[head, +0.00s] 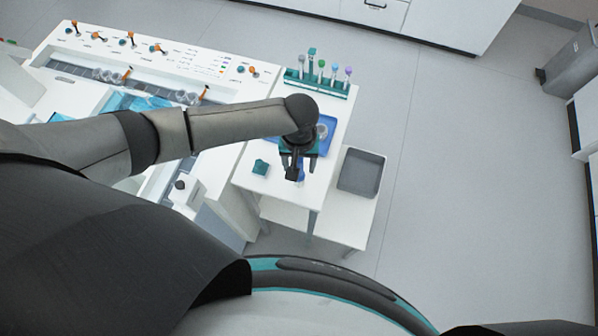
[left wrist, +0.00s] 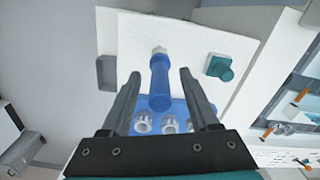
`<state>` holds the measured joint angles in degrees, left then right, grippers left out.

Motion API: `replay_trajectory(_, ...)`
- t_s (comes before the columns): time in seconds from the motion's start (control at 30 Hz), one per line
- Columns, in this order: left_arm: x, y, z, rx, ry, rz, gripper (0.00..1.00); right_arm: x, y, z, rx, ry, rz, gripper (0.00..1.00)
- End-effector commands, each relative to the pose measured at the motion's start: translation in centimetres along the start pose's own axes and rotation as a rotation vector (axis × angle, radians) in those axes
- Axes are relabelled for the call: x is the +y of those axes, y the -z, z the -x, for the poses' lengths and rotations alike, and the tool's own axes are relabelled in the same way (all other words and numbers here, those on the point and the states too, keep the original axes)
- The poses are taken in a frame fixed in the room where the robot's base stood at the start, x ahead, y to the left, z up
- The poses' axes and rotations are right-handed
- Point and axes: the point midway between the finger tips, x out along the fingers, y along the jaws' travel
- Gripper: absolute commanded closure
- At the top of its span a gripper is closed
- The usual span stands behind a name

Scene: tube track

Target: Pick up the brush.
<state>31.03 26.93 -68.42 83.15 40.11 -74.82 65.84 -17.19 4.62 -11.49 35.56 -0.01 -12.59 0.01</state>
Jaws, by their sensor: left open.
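The brush (left wrist: 159,78), with a blue handle and a pale tip, shows in the left wrist view between the two fingers of my left gripper (left wrist: 160,82). Its tip points away from the gripper base, and its near end is beside or over a blue tray (left wrist: 184,106). My left gripper (head: 293,172) is open above the small white table in the head view, with a gap on both sides of the handle. Only a little blue of the brush (head: 302,174) shows there, mostly hidden by the gripper. The height between fingers and brush is hard to tell.
A teal block (head: 260,167) sits left of the gripper on the white table (head: 240,180). The blue tray (head: 328,124) holds several round pieces. A teal rack (head: 322,88) with coloured-top items stands behind. A grey bin (head: 361,172) is at the right. A long white workbench (head: 150,40) extends left.

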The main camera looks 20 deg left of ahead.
Motion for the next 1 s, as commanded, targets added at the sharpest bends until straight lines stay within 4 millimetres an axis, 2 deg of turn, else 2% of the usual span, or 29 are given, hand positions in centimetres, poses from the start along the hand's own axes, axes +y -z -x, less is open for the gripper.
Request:
replay_trajectory(0.1, 0.02, 0.01, 0.06, 0.000, 0.000, 0.000, 0.39, -0.05, 0.07, 0.03, 0.001, 0.001, -0.001, 0.50)
replay_trajectory(0.63, 0.01, -0.02, 0.07, 0.000, 0.000, 0.000, 0.98, -0.10, 0.10, 0.02, 0.001, 0.001, -0.001, 0.50)
replay_trajectory(1.0, 0.01, -0.01, 0.08, 0.000, 0.000, 0.000, 1.00, -0.10, 0.07, 0.02, 0.001, 0.001, -0.002, 0.50)
